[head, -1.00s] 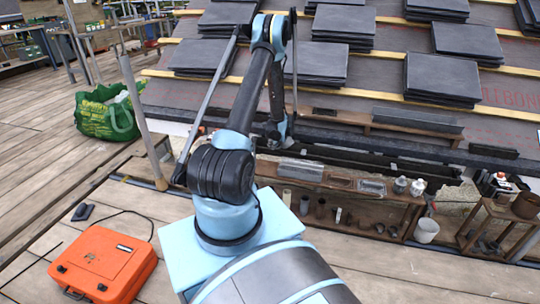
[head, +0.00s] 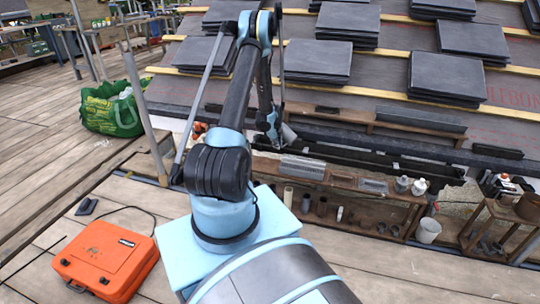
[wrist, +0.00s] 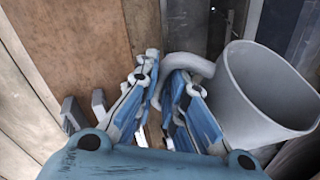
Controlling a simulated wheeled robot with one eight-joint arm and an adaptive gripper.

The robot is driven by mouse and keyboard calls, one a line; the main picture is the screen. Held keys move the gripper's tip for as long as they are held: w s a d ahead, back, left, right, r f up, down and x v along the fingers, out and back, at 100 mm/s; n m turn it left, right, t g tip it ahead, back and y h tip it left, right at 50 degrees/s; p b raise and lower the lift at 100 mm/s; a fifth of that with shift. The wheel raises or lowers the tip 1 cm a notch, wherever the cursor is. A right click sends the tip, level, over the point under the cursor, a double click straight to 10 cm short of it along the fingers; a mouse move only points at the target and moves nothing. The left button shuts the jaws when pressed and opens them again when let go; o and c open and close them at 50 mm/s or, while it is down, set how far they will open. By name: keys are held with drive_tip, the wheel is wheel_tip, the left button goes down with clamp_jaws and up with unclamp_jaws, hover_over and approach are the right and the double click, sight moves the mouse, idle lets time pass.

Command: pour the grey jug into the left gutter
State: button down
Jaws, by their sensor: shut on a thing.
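The grey jug (wrist: 262,95) fills the right of the wrist view, its open mouth facing the upper right. Its curved handle (wrist: 205,66) reaches between the blue fingers of my gripper (wrist: 158,75), which is shut on it. In the head view my gripper (head: 272,132) hangs near the roof's lower edge, mostly behind the arm, and a small grey part of the jug (head: 289,133) shows beside it. A long dark gutter (head: 345,157) runs along the eave, just beyond and to the right of the gripper. I cannot tell what the jug contains.
A wooden shelf (head: 350,180) with several small pots stands before the eave. A white bucket (head: 428,230) stands at its right. Slate stacks (head: 445,78) lie on the roof.

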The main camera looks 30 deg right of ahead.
drive_tip(key=shift+f+g+h+p, duration=0.25)
drive_tip(key=shift+g+h+p, duration=0.05)
drive_tip(key=shift+g+p, duration=0.35)
drive_tip(key=shift+w+a+r+p, duration=0.1)
drive_tip(key=shift+a+p, duration=0.15)
drive_tip(key=shift+p, duration=0.6)
drive_tip(key=shift+w+a+r+g, duration=0.1)
drive_tip(key=shift+w+r+g, duration=0.1)
drive_tip(key=shift+g, duration=0.15)
drive_tip(key=shift+n+h, duration=0.3)
drive_tip(key=shift+h, duration=0.1)
drive_tip(key=shift+s+d+g, duration=0.2)
drive_tip(key=shift+d+g, duration=0.05)
drive_tip(key=shift+g, duration=0.15)
drive_tip(key=shift+s+d, duration=0.15)
drive_tip(key=shift+f, duration=0.1)
drive_tip(key=shift+s+d+f+g+h, duration=0.15)
drive_tip(key=shift+g+h, duration=0.15)
drive_tip(key=shift+g, duration=0.2)
